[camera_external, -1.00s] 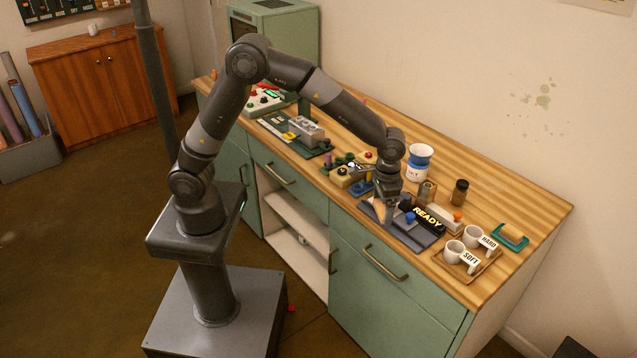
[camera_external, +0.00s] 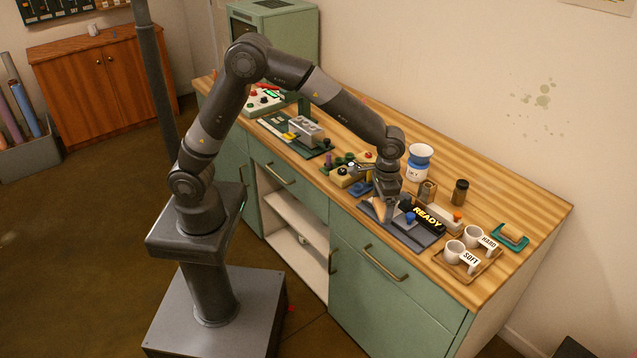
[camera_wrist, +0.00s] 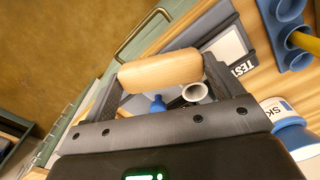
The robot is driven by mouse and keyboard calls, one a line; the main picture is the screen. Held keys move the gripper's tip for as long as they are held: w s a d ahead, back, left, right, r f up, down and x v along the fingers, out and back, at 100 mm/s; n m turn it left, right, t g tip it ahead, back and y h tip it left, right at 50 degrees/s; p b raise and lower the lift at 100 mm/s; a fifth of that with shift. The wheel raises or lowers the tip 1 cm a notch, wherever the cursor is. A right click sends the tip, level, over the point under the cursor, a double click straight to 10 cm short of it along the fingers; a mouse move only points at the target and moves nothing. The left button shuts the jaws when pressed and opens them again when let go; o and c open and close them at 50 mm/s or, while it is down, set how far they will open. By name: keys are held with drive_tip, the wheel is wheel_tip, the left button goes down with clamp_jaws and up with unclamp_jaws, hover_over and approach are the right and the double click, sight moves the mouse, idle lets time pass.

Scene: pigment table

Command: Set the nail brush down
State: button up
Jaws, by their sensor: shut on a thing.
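The nail brush is a rounded block of pale wood (camera_wrist: 160,70) between my two fingers in the wrist view. My gripper (camera_wrist: 158,76) is shut on it, one finger at each end. In the external view my gripper (camera_external: 382,205) is low over the left part of a dark mat (camera_external: 410,238) near the counter's front edge. The brush shows there as a small tan shape (camera_external: 378,209). Its bristles are hidden, and I cannot tell whether it touches the mat.
Two white mugs (camera_external: 454,251) stand on a wooden tray farther right. A blue and white pot (camera_external: 418,165) is behind. A blue holder (camera_wrist: 287,32) is close by in the wrist view.

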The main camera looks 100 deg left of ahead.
sight(382, 207)
wheel_tip(382, 207, up, 12)
drive_tip(key=s+a+n, duration=0.1)
drive_tip(key=a+n, duration=0.2)
drive_tip(key=a, duration=1.8)
drive_tip(key=s+a+n, duration=0.1)
drive_tip(key=s+a, duration=0.3)
drive_tip(key=a, duration=0.5)
drive_tip(key=s+a+n, duration=0.2)
drive_tip(key=s+a, duration=0.3)
drive_tip(key=a, duration=0.5)
drive_tip(key=a+f, duration=0.3)
drive_tip(key=f, duration=0.1)
drive_tip(key=s+a+f, duration=0.1)
drive_tip(key=a+f, duration=0.3)
drive_tip(key=s+a+f, duration=0.1)
drive_tip(key=a+f, duration=0.2)
drive_tip(key=f, duration=0.1)
drive_tip(key=shift+s+a+f, duration=0.1)
drive_tip(key=shift+a, duration=0.05)
drive_tip(key=shift+a+f, duration=0.1)
drive_tip(key=shift+f, duration=2)
drive_tip(key=shift+f, duration=0.15)
drive_tip(key=o, duration=0.8)
